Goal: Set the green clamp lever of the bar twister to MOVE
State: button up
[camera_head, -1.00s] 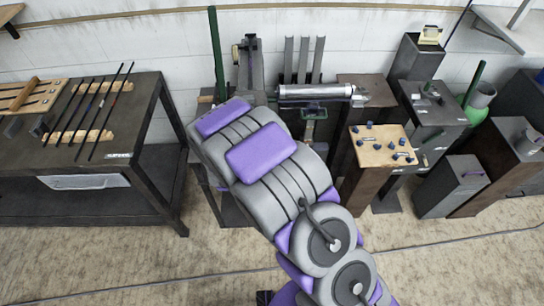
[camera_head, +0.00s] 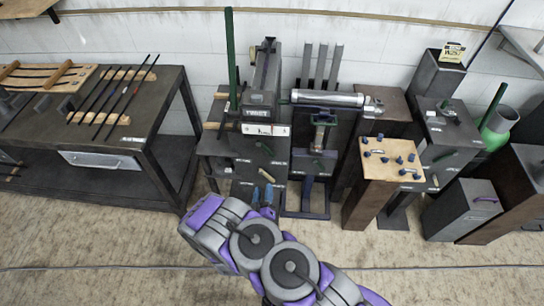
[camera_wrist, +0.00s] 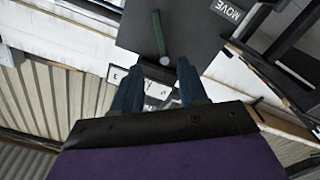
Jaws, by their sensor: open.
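In the wrist view a short green lever (camera_wrist: 160,36) with a round end lies against a dark grey panel (camera_wrist: 190,40). A white MOVE label (camera_wrist: 228,10) is on the panel to its upper right. A white plate with dark letters (camera_wrist: 150,88) shows partly behind the fingers. My gripper (camera_wrist: 159,88) has its two blue fingers apart, with nothing held between them, and the lever is beyond the fingertips. In the head view my gripper (camera_head: 262,192) is low in front of the grey machine (camera_head: 262,90).
A tall green bar (camera_head: 229,55) stands left of the machine. A silver cylinder (camera_head: 325,98) is to its right. A wooden-topped stand with blue knobs (camera_head: 385,147) is farther right. A dark table (camera_head: 95,150) holding rods is at the left. The floor in front is clear.

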aim_at(268, 153)
jog(key=w+b, duration=0.1)
jog(key=w, duration=0.4)
jog(key=w+b, duration=0.1)
jog(key=w, duration=0.5)
jog(key=w+b, duration=0.1)
jog(key=w, duration=0.5)
jog(key=shift+w+d+b, duration=0.15)
jog(key=shift+d+b, duration=0.15)
jog(key=shift+d, duration=0.1)
jog(key=shift+a, duration=0.1)
grip_shut()
